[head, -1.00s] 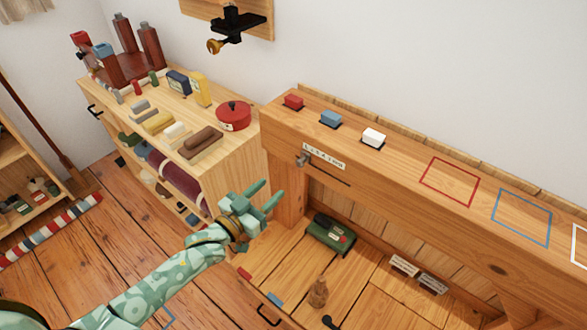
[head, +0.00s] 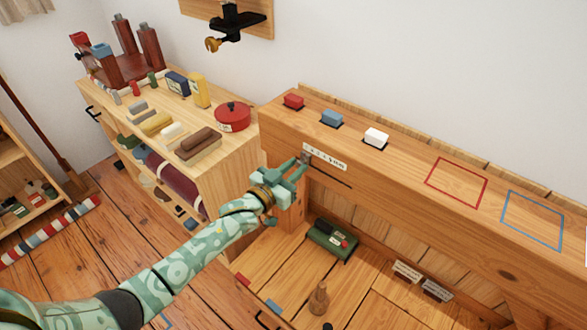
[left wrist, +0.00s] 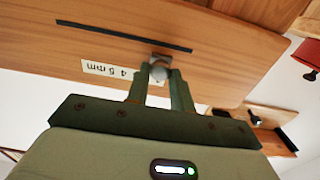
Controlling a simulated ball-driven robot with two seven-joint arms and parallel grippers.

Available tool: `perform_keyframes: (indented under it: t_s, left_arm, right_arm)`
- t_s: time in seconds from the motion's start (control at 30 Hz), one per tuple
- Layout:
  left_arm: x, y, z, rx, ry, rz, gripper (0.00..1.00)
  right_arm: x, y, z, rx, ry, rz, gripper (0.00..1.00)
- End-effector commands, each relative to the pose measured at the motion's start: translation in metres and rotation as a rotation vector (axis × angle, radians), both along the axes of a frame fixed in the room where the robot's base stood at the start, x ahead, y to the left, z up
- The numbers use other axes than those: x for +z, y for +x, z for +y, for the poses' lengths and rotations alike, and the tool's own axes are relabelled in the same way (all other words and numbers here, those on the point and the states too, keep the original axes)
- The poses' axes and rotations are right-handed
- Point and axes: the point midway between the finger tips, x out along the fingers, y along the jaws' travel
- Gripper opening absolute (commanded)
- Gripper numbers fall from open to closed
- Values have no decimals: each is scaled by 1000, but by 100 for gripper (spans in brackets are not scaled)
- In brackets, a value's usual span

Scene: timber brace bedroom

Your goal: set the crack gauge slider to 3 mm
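The crack gauge is on the front of the wooden beam: a dark slot (head: 330,175) and a white scale label (head: 325,157) marked in mm. The slider knob (left wrist: 159,72) is grey and sits near the slot's left end in the head view, partly hidden there by my fingers. My left gripper (head: 300,163) is at the knob. In the left wrist view its two fingers (left wrist: 160,78) stand on either side of the knob, with a small gap showing, so it looks open. A finger and the knob cover part of the label's numbers there. My right gripper is not in view.
Below the beam are a green box (head: 332,240) and a wooden peg (head: 318,298).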

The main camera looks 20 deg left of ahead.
Motion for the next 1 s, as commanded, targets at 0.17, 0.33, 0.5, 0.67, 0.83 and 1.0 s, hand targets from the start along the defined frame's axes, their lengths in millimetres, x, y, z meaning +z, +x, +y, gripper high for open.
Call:
perform_keyframes:
  t_s: [0.17,0.33,0.5,0.67,0.83,1.0]
  left_arm:
    - [0,-1,-2,0,-1,0,0]
    - [2,-9,-25,0,-3,1,0]
    - [0,-14,-37,1,1,1,0]
    - [-1,-14,-37,1,3,1,0]
    - [-1,-14,-37,1,1,1,44]
    - [-1,-14,-37,1,1,1,44]
  right_arm:
    - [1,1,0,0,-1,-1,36]
    - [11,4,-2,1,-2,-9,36]
    - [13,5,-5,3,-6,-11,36]
    - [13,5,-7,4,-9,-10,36]
    - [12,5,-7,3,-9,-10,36]
    - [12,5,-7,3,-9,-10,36]
